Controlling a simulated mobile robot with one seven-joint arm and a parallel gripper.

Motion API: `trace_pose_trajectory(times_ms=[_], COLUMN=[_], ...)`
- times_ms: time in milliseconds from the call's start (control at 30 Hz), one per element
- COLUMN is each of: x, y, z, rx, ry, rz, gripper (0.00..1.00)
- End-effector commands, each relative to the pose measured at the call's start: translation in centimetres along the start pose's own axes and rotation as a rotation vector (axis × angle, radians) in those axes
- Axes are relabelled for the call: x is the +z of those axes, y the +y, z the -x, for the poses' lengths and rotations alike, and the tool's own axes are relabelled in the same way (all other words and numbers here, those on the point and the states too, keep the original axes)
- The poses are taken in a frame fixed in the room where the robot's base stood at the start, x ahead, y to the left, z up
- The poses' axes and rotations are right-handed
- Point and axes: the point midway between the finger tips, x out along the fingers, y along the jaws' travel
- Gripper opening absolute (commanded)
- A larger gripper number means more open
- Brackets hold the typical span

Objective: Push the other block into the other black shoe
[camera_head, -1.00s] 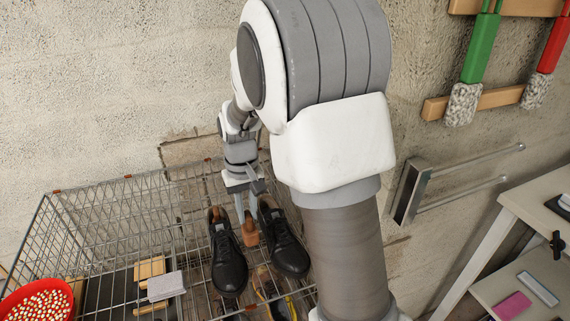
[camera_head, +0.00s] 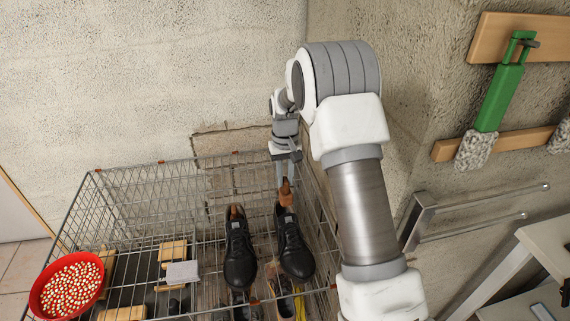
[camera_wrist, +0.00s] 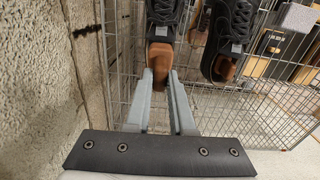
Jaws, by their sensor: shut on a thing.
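Two black lace-up shoes lie side by side on the wire rack, a left one (camera_head: 240,262) and a right one (camera_head: 296,258). The left shoe has a brown wooden block (camera_head: 235,213) in its heel opening. My gripper (camera_head: 285,183) is shut on the other brown block (camera_head: 286,196), at the heel end of the right shoe. In the wrist view the held block (camera_wrist: 160,58) sits between my fingertips (camera_wrist: 159,76), against the shoe's opening (camera_wrist: 163,18). How deep it sits inside is hidden. The other shoe (camera_wrist: 230,42) with its block (camera_wrist: 225,69) shows beside it.
The wire rack (camera_head: 130,215) has raised mesh sides close around my gripper. A red bowl of small pieces (camera_head: 68,285) stands at left. Wooden brushes and a pale block (camera_head: 182,272) lie left of the shoes. A metal rail (camera_head: 480,200) is at right.

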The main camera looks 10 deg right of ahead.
Motion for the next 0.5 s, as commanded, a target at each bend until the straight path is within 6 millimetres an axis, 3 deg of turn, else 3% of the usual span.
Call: trace_pose_trajectory(times_ms=[133,500], x=[-1.0,-1.2], y=[0.1,0.1], z=[0.0,-1.5], rx=[-0.003,-0.003], ry=[0.0,0.0], rz=[0.002,0.003], gripper=[0.0,0.0])
